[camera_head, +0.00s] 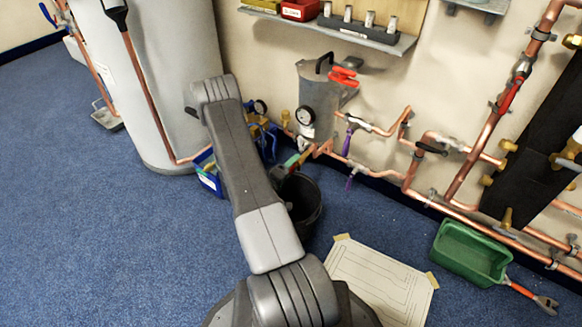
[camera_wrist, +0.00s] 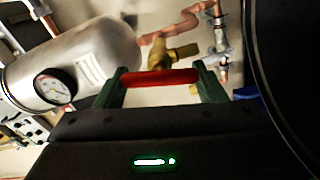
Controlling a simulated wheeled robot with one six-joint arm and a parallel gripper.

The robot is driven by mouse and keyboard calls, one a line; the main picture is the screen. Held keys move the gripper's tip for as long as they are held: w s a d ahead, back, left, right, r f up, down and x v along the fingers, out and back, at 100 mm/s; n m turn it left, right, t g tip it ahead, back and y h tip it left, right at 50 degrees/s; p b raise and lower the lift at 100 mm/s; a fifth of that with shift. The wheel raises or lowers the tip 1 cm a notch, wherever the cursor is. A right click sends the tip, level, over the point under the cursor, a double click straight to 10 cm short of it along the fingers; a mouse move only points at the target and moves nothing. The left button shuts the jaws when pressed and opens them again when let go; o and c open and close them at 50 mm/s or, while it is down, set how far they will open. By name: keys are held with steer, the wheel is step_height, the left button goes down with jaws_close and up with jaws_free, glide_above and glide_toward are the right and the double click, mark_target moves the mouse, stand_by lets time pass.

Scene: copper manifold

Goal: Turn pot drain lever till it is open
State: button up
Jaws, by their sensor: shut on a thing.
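The pot (camera_head: 319,88) is a grey cylinder with a round gauge, mounted on the wall; in the wrist view its silver body (camera_wrist: 95,55) lies to the left, tilted in the picture. The red drain lever (camera_wrist: 160,77) lies crosswise between the green fingers of my gripper (camera_wrist: 162,86). A brass valve (camera_wrist: 175,54) shows just behind the lever. My gripper is shut on the lever. In the head view my gripper (camera_head: 298,160) is low beneath the pot, partly hidden by my arm, and the lever is hard to make out there.
A black bucket (camera_head: 304,204) stands on the floor below my gripper. Copper pipes (camera_head: 385,130) with purple-handled valves run along the wall to the right. A green tray (camera_head: 470,253) and a paper sheet (camera_head: 378,280) lie on the carpet. A large grey tank (camera_head: 160,80) stands left.

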steer(key=o, duration=1)
steer(key=p+v, duration=0.3)
steer(key=v, duration=1.1)
